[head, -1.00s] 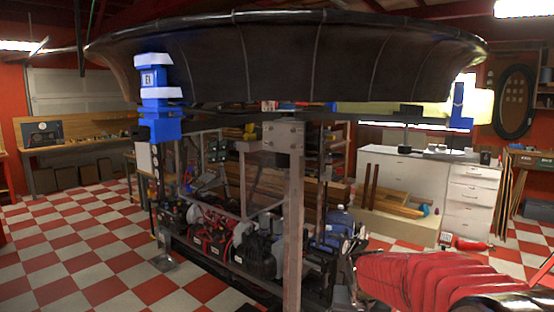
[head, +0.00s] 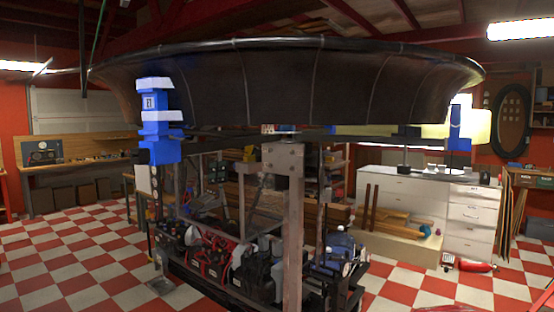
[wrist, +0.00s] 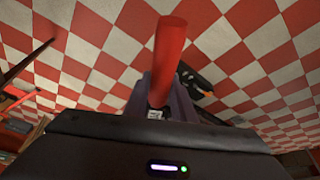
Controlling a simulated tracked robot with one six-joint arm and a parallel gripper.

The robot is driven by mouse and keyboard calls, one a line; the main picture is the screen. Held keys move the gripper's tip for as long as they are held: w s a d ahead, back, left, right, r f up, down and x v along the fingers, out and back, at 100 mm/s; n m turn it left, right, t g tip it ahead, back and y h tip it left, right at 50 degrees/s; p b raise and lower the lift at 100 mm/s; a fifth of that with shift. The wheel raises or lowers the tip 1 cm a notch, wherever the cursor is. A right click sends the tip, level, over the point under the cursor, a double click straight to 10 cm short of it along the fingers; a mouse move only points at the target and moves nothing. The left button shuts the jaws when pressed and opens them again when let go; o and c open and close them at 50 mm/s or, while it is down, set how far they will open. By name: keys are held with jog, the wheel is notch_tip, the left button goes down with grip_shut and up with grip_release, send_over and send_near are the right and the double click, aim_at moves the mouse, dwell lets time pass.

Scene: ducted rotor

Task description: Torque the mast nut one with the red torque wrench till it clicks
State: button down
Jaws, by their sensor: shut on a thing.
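In the wrist view the red torque wrench (wrist: 168,50) shows as a plain red cylinder, its handle, rising from between my fingers. My gripper (wrist: 158,108) is shut on it. The wrench's working end cannot be made out. In the head view a large dark duct ring (head: 270,85) stands over a grey metal post (head: 294,220) with a bolted plate (head: 283,158) at its top. Mast nut one cannot be picked out in either view. My gripper and the wrench are not in the head view.
Blue clamp-like blocks (head: 160,120) hang at the duct's left, and another blue block (head: 459,125) at its right. Below is a frame loaded with gear (head: 215,245). A white drawer cabinet (head: 472,215) stands behind at right. The checkered floor (head: 80,250) is open at left.

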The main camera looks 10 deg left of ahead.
jog(key=shift+d, duration=0.1)
jog(key=shift+w+d, duration=0.1)
jog(key=shift+d, duration=1.6)
jog(key=d, duration=0.6)
jog(key=shift+d, duration=0.4)
